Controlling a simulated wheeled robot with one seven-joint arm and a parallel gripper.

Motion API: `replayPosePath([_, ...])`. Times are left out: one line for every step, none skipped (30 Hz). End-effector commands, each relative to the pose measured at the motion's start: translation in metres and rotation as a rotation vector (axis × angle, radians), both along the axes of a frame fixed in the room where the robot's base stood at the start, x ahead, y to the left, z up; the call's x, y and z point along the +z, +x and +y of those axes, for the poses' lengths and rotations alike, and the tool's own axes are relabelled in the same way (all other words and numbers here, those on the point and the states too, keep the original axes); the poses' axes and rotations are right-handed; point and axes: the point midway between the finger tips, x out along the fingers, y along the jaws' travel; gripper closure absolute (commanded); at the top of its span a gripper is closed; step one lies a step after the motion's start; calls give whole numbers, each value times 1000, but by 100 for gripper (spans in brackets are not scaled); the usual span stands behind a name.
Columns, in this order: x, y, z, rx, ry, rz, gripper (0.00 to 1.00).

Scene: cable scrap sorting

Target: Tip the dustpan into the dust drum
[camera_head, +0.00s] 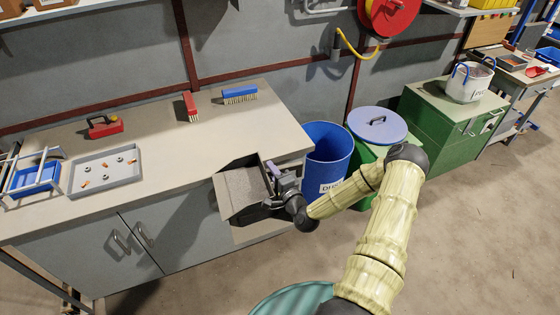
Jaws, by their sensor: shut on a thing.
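The dustpan (244,190) is a dark pan with a layer of grey-brown dust in it. It is in the air at the front edge of the workbench, left of the drum. My gripper (279,184) is shut on the dustpan at its right side; the fingertips are partly hidden. The dust drum (328,153) is an open blue cylinder on the floor just right of the bench, with a white label partly covered by my arm. The dustpan is apart from the drum and not over its opening.
On the bench (170,135) are a grey tray (105,172), a blue bin (33,178), a red tool (105,127), a red brush (190,106) and a blue brush (239,94). A lidded green bin (376,127) stands right of the drum. A green cabinet (440,122) carries a white bucket (468,83).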

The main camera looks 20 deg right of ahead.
Motion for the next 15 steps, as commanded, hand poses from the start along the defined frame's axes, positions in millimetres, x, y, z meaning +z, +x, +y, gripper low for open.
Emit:
replayPosePath([-6,-4,9,-7,8,3,100])
replayPosePath([-10,-7,14,-13,8,2,100])
replayPosePath([-14,-11,21,-22,8,3,100])
replayPosePath([-18,-14,26,-30,9,5,100])
replayPosePath([-23,-18,31,-40,9,7,100])
replayPosePath([-29,-23,39,-54,9,9,100])
replayPosePath([-33,-27,45,-65,9,11,100])
replayPosePath([-37,-31,50,-76,8,13,100])
replayPosePath([-41,-36,56,-91,6,15,100])
replayPosePath([-44,-40,60,-101,5,17,100])
replayPosePath([-47,-43,64,-110,3,19,100])
replayPosePath([-50,-47,67,-121,0,21,100])
replayPosePath([-51,-49,70,-128,-1,23,100])
replayPosePath([-52,-51,71,-134,-4,24,100])
replayPosePath([-54,-52,73,-139,-5,26,100])
